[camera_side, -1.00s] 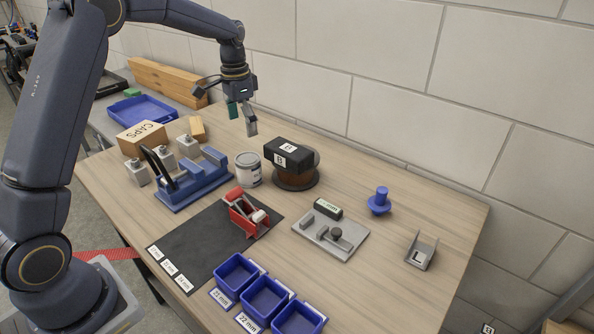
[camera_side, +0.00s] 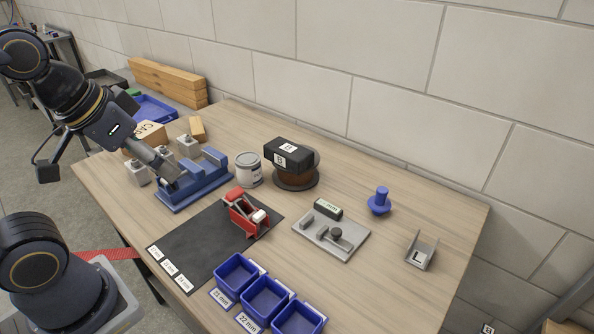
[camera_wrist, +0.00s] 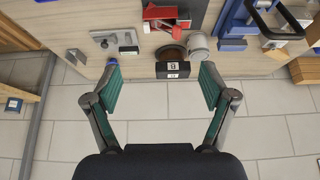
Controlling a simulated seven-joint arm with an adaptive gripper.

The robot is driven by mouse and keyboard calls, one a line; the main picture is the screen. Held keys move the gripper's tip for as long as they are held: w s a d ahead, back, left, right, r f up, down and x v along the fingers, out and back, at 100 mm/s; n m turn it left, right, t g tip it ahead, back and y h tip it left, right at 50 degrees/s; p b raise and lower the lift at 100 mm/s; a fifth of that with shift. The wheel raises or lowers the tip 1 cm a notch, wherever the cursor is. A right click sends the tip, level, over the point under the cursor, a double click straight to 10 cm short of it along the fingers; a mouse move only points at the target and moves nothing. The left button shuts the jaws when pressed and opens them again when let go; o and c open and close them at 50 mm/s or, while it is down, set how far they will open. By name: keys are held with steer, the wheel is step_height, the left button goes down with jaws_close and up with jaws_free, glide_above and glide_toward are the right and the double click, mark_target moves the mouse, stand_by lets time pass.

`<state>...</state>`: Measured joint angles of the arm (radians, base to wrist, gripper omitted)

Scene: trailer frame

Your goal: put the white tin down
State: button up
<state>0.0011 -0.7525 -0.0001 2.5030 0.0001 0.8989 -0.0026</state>
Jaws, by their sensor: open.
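The white tin (camera_side: 249,168) stands upright on the wooden table, between a blue rack and a dark spool. It also shows near the top of the wrist view (camera_wrist: 199,45), beyond my gripper's fingertips and apart from them. My gripper (camera_wrist: 160,78) is open, with nothing between its green-padded fingers. In the side view my gripper (camera_side: 163,166) is at the left, pointing down and right in front of the blue rack, well left of the tin. One finger is hard to make out there.
The blue rack (camera_side: 207,184) and the spool (camera_side: 296,184) with a black box (camera_side: 289,154) flank the tin. A red clamp (camera_side: 245,214), grey fixture (camera_side: 331,236), blue bins (camera_side: 266,297) and CAPS box (camera_side: 150,134) stand around. A tiled wall runs behind.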

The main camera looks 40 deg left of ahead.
steer(key=shift+w, duration=0.1)
steer(key=w+a+r+t, duration=0.1)
steer(key=w+r+t, duration=0.35)
steer(key=w, duration=0.45)
steer(key=w+a+r+t, duration=0.1)
steer(key=w+r+t, duration=0.2)
steer(key=w+t, duration=0.35)
steer(key=n+y, duration=0.1)
steer(key=y, duration=0.1)
glide_above(242, 163)
steer(key=s+d, duration=0.1)
steer(key=d, duration=0.3)
step_height(242, 163, down, 12)
steer(key=s+a+f+g, duration=0.1)
steer(key=f, duration=0.3)
steer(key=s+a+f, duration=0.1)
steer(key=f, duration=0.4)
steer(key=s+f+n+g, duration=0.1)
steer(key=f, duration=0.4)
steer(key=shift+s+a+f+g+y, duration=0.1)
steer(key=shift+a+f+g+y, duration=0.1)
steer(key=shift+a+g+y, duration=0.15)
steer(key=shift+a+f, duration=0.2)
steer(key=shift+f, duration=0.15)
steer(key=x, duration=0.7)
